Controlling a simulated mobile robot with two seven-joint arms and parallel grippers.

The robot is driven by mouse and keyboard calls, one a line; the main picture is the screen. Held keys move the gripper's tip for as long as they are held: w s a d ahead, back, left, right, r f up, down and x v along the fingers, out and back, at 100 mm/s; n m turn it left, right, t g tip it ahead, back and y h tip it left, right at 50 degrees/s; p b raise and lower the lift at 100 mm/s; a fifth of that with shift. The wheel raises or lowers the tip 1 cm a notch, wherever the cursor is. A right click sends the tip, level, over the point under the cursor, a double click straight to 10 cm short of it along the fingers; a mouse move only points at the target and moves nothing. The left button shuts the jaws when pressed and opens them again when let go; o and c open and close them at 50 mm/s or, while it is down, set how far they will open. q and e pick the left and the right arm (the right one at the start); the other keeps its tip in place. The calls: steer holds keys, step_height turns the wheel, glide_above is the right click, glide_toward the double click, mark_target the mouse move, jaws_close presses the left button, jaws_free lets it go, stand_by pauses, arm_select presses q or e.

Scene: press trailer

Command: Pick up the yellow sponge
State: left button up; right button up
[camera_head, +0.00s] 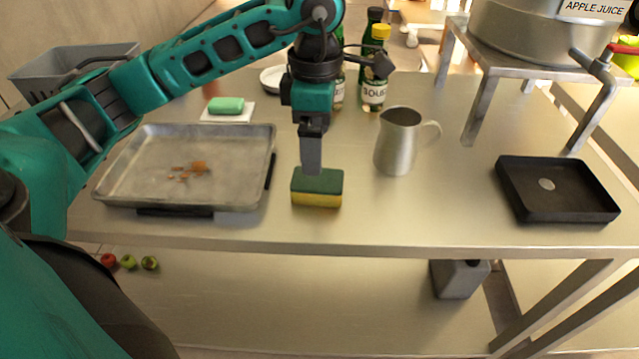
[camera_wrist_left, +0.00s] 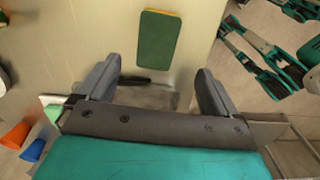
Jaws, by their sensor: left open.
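The yellow sponge (camera_head: 317,194) with a dark green top lies flat on the steel table, near the table's front edge. Its green top also shows in the left wrist view (camera_wrist_left: 158,42), ahead of my fingers. My left gripper (camera_head: 311,160) points down just above and behind the sponge in the head view. In the left wrist view its two fingers (camera_wrist_left: 157,76) are spread apart with nothing between them. The sponge lies beyond the fingertips there, apart from them. My right gripper is not in view.
A metal tray (camera_head: 140,186) with small brown scraps lies left of the sponge. A steel pitcher (camera_head: 396,145) stands to the right, and a black tray (camera_head: 548,205) farther right. Bottles (camera_head: 374,85) and a green soap bar (camera_head: 226,105) are behind. Table is clear between pitcher and black tray.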

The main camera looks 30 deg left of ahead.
mark_target(315, 179)
arm_select(q)
step_height(315, 179, down, 5)
steer(key=shift+r, duration=0.2)
steer(key=f, duration=0.5)
steer(key=shift+w+a+f, duration=0.1)
steer(key=shift+w+a, duration=0.1)
steer(key=c, duration=1)
